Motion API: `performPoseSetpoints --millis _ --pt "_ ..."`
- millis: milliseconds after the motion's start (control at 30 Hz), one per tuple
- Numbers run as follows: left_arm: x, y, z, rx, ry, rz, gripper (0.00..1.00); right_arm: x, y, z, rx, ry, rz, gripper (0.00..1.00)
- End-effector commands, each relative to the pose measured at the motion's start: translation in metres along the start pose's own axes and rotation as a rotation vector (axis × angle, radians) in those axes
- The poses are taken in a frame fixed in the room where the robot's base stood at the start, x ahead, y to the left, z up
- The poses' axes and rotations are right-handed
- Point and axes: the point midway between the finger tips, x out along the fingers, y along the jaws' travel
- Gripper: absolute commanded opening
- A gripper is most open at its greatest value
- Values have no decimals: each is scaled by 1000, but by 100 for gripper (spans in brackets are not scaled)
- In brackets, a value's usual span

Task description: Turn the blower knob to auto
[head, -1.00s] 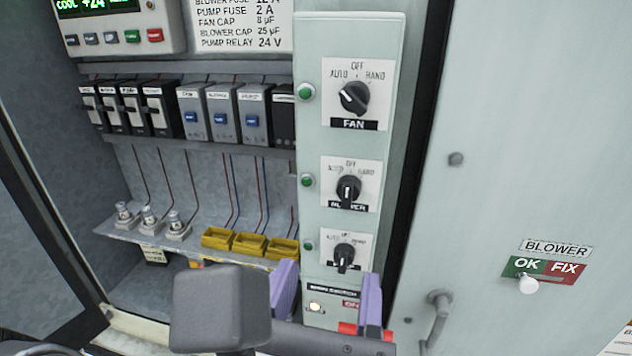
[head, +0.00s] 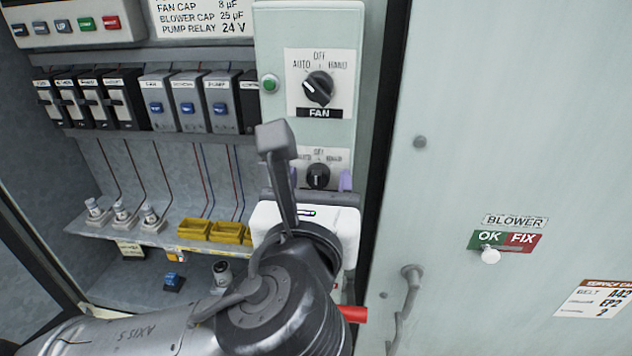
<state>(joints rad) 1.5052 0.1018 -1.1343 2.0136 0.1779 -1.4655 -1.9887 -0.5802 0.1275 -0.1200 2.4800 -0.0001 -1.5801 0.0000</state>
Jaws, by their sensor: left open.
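The blower knob (head: 318,174) is a round black selector on the pale green panel (head: 335,22), below the fan knob (head: 318,89). OFF shows above it, with AUTO to the left and HAND to the right. Its pointer direction is too small to tell. My left gripper (head: 319,181) is open, with one purple finger to each side of the knob in the picture. I cannot tell whether the fingers touch it. The gripper's white body and my arm hide the blower nameplate and the lower panel. My right gripper is not in view.
The fan knob's white mark points toward AUTO, with a green lamp (head: 269,82) beside it. Breakers (head: 160,102) and yellow blocks (head: 210,231) fill the cabinet at left. The door at right carries a BLOWER OK/FIX slider (head: 490,256) and a grey handle (head: 411,275).

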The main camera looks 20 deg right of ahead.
Motion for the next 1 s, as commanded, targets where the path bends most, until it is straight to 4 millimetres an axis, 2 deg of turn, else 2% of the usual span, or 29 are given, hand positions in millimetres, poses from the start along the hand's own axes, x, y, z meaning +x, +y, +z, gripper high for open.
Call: performPoseSetpoints --millis 267,767,1000 --pt "0 0 0 0 0 0 55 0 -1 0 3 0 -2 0" --pt "0 0 0 0 -1 0 7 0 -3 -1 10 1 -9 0" --pt "0 0 0 -29 0 0 7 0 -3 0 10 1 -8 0"
